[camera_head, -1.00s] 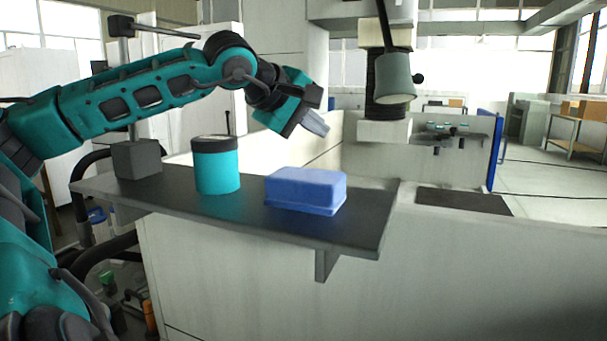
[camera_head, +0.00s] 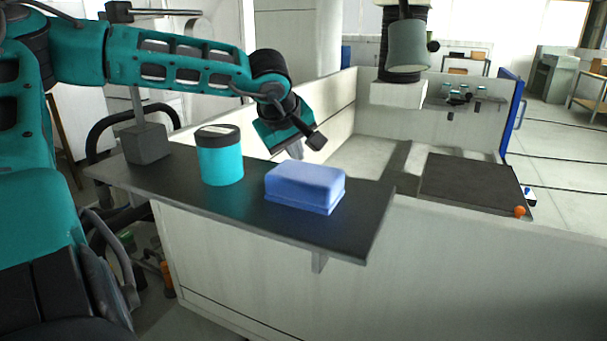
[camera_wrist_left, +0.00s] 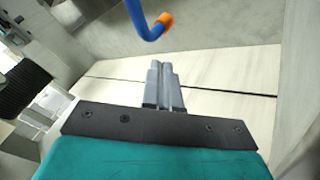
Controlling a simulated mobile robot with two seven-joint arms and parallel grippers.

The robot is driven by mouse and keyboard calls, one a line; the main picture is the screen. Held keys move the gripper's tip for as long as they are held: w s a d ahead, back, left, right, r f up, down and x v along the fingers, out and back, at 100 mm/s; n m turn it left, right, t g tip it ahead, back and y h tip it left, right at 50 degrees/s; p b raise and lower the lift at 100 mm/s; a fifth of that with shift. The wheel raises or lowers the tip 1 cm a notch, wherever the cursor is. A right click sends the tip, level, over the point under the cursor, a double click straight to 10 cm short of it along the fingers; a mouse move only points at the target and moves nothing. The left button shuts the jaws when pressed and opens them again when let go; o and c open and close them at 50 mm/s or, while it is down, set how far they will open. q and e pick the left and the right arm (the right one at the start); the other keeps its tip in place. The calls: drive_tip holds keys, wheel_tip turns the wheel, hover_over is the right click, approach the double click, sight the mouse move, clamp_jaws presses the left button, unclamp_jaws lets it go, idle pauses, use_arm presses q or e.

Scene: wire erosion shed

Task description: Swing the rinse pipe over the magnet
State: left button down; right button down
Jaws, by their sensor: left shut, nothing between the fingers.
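A blue pipe with an orange tip (camera_wrist_left: 150,25), which looks like the rinse pipe, hangs at the top of the left wrist view, ahead of the fingers and apart from them. An orange tip (camera_head: 520,211) also shows at the right of the tank in the head view; I cannot tell if it is the same one. The magnet is not clear: a grey block (camera_head: 146,144) with an upright rod stands at the shelf's left end. My left gripper (camera_head: 298,153) points down behind the shelf, over the tank; its fingers, also in the wrist view (camera_wrist_left: 164,85), are shut and empty.
A dark shelf (camera_head: 368,218) holds a teal can (camera_head: 220,163) and a blue box (camera_head: 305,184) in front of my left gripper. The pale tank (camera_head: 400,118) has a dark plate (camera_head: 470,184) at right. A machine head (camera_head: 407,48) hangs above.

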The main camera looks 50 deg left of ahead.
use_arm(q)
drive_tip(key=x, duration=1)
use_arm(e)
drive_tip(key=shift+r, duration=0.15)
